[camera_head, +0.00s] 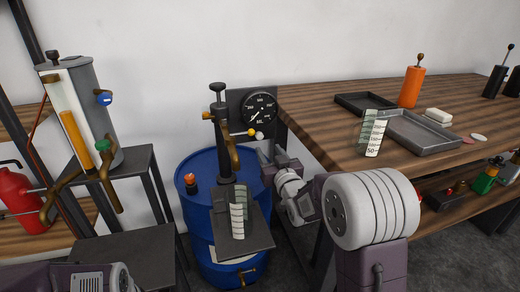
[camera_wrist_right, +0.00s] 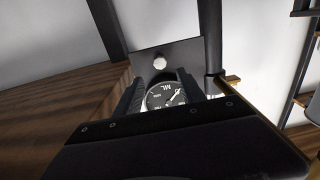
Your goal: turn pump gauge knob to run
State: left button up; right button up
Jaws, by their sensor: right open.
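The pump gauge (camera_head: 260,108) is a round black dial with white marks on a dark plate above the blue drum. A small pale round knob (camera_head: 259,135) sits low on that plate, beside a yellow ball (camera_head: 251,132). My right gripper (camera_head: 268,157) is just below the knob, partly hidden by its own wrist. In the right wrist view, which shows the dial upside down, the knob (camera_wrist_right: 159,62) lies beyond the open fingers (camera_wrist_right: 160,82). The dial (camera_wrist_right: 166,94) shows between them. No run mark is readable. My left gripper is out of view; only part of that arm shows.
The blue drum (camera_head: 200,216) carries a hand pump with a brass handle and a shelf. The wooden bench (camera_head: 320,118) stands close on the right with trays, a measuring cup (camera_head: 373,133) and an orange cylinder (camera_head: 411,87). A tank on a stand is at left.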

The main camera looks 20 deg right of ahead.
aim_at(260, 137)
jog(key=w+p, duration=0.2)
jog(key=w, duration=0.5)
jog(key=shift+w+a, duration=0.15)
jog(key=shift+w, duration=0.8)
grip_shut()
